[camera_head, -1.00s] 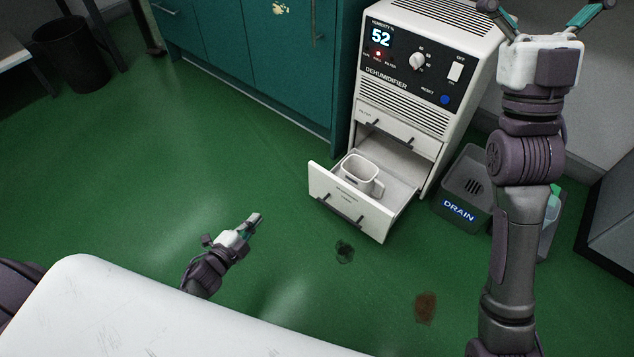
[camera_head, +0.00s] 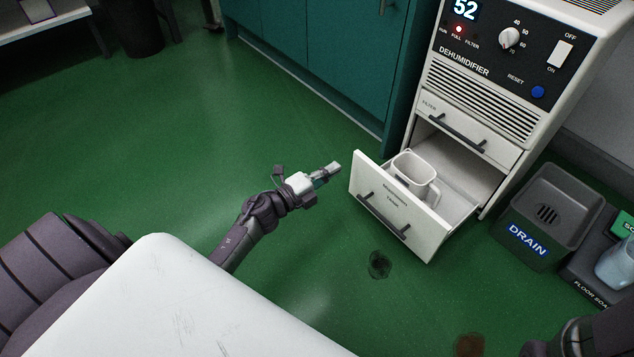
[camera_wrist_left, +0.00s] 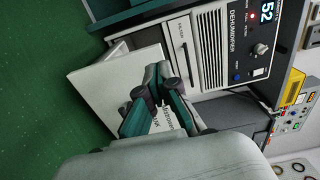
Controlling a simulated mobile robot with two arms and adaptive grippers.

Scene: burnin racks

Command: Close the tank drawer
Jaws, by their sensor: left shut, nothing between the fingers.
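The tank drawer (camera_head: 384,218) is the lower white drawer of the dehumidifier (camera_head: 478,95), and it stands pulled out. A white tank cup with a handle (camera_head: 412,172) sits inside it. A dark bar handle is on the drawer's front. My left gripper (camera_head: 335,168) is shut and empty, just left of the drawer front and apart from it in the head view. In the left wrist view the shut fingers (camera_wrist_left: 160,85) cover part of the drawer front (camera_wrist_left: 100,85). My right gripper is out of view; only a bit of that arm shows at the lower right.
The filter drawer (camera_head: 465,133) above is shut. A grey drain bin (camera_head: 548,215) stands right of the dehumidifier, with a blue container (camera_head: 618,265) beside it. Teal cabinets (camera_head: 310,50) stand behind. Green floor is clear at the left, with a dark spot (camera_head: 379,265) before the drawer.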

